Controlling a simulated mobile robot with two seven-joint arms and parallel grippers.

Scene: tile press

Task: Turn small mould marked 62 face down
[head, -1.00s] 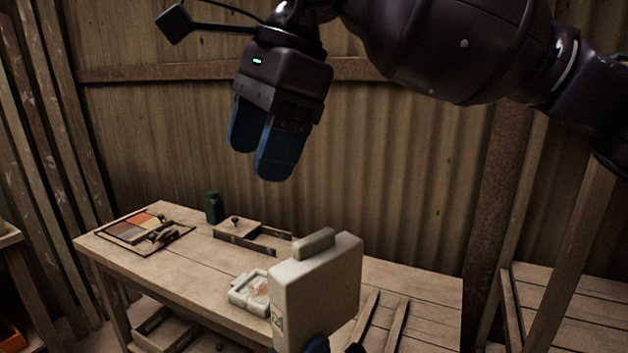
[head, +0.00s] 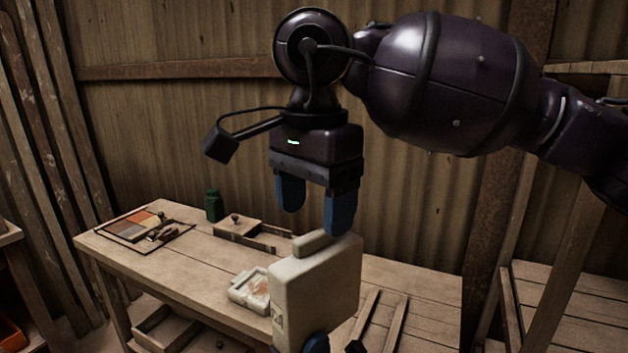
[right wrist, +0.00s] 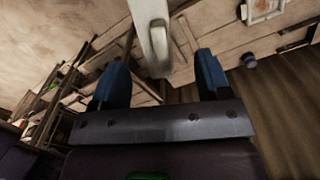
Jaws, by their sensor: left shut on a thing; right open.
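A pale block-shaped mould (head: 318,292) is held upright above the front of the bench, with a raised bar along its top. A small mark shows low on its left edge, too small to read. My left gripper (head: 333,345) is shut on it from below; its fingers are partly out of frame. My right gripper (head: 314,215) is open just above the mould, fingers pointing down. In the right wrist view, the mould (right wrist: 150,20) with its bar reaches between the open fingers of my right gripper (right wrist: 160,75); I see no grip on it.
A wooden bench (head: 400,270) lies below. On it are a pale open tray-like piece (head: 248,288), a wooden box (head: 240,227), a green bottle (head: 213,205), a colour palette board (head: 130,225) and two wooden strips (head: 395,322). A corrugated wall stands behind.

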